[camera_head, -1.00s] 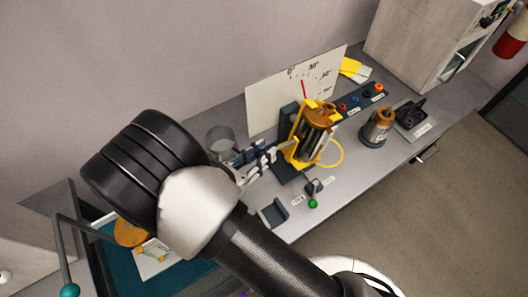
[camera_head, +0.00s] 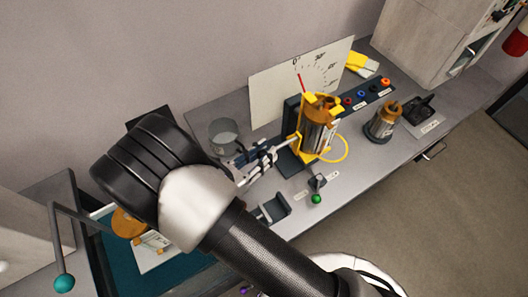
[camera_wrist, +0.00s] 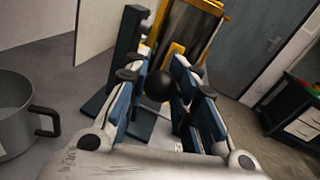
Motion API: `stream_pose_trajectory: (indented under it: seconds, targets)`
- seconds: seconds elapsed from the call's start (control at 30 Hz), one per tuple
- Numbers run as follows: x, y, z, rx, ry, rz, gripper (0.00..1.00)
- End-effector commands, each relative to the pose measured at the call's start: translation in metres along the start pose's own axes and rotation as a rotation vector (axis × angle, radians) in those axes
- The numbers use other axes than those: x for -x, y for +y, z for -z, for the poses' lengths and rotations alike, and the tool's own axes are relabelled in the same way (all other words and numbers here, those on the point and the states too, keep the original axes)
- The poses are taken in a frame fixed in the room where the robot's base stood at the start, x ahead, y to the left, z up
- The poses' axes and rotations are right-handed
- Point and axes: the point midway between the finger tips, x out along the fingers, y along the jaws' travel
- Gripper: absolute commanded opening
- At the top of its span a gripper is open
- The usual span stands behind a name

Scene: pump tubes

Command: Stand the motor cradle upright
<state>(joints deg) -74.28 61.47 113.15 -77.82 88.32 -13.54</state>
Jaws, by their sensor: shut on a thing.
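The yellow motor cradle (camera_head: 303,143) holds a grey and copper motor (camera_head: 319,137) on a dark blue stand (camera_head: 292,112). The cradle looks close to upright, and a red needle (camera_head: 302,84) points near the 0 end of the white angle board (camera_head: 268,95). My gripper (camera_head: 272,152) reaches in from the left, just beside the cradle. In the wrist view my gripper (camera_wrist: 160,80) is shut on a black ball knob (camera_wrist: 160,86) in front of the cradle (camera_wrist: 172,62). How the knob joins the cradle is hidden.
A grey pot (camera_head: 223,134) stands behind my gripper and shows at the left in the wrist view (camera_wrist: 15,112). A second motor (camera_head: 383,121) stands to the right. A small lever with a green knob (camera_head: 316,199) and a dark holder (camera_head: 274,208) lie in front.

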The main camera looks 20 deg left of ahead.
Motion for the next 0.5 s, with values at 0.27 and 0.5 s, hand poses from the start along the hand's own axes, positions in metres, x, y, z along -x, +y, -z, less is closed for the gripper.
stream_pose_trajectory:
  seconds: [0.27,0.5]
  targets:
    - [0.0009,-0.0018,0.0089,0.008,0.017,0.000,0.00]
    - [0.0007,-0.0022,0.0093,0.009,0.017,0.001,0.40]
